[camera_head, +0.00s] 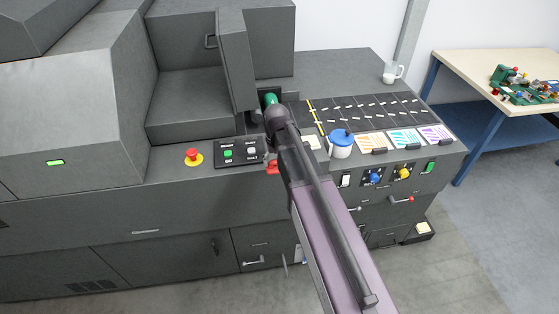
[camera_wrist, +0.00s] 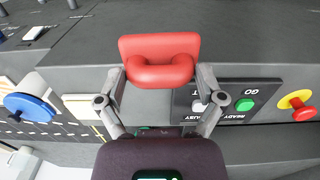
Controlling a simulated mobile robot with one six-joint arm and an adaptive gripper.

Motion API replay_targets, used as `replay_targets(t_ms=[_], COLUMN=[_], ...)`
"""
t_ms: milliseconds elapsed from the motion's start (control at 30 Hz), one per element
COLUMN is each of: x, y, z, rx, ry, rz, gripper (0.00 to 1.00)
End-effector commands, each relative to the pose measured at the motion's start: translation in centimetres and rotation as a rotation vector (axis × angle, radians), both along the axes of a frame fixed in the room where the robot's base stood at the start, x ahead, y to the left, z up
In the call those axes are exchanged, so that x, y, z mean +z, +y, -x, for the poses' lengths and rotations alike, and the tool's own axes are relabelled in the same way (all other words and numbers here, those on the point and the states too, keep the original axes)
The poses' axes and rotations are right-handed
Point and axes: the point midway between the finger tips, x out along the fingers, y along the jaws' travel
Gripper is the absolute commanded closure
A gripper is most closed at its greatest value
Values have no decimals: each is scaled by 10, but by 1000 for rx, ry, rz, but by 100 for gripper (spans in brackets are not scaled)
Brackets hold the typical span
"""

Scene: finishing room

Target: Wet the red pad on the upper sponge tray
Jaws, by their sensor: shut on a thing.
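My gripper (camera_wrist: 162,78) is shut on the red pad (camera_wrist: 160,46), with its two fingers on either side of the pad's loop handle. In the head view a small red part of the pad (camera_head: 272,168) shows beside my arm, in front of the dark machine's front edge; the arm hides most of the gripper. A pale, flat patch (camera_head: 313,142), possibly the upper sponge tray, lies on the counter just right of my arm, partly hidden. A pale patch also shows left of the gripper in the wrist view (camera_wrist: 80,106). The pad appears apart from it.
A white pot with a blue lid (camera_head: 341,145) stands right of my arm, near coloured cards (camera_head: 404,139). A button panel (camera_head: 240,153) and red emergency stop (camera_head: 193,157) lie left. A low tray with a pale top (camera_head: 423,230) sits near the floor. A glass mug (camera_head: 391,73) stands behind.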

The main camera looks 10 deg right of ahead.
Motion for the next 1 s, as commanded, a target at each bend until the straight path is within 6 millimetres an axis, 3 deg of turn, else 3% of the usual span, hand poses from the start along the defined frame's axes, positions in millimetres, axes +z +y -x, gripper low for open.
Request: replay_targets(t_ms=[67,100,200,467,1000], x=[0,0,0,-8,-70], y=[0,0,0,0,0], z=[0,0,0,0,0], rx=[0,0,0,0,0], ry=[0,0,0,0,0], rz=[0,0,0,0,0], gripper=[61,25,50,51,51])
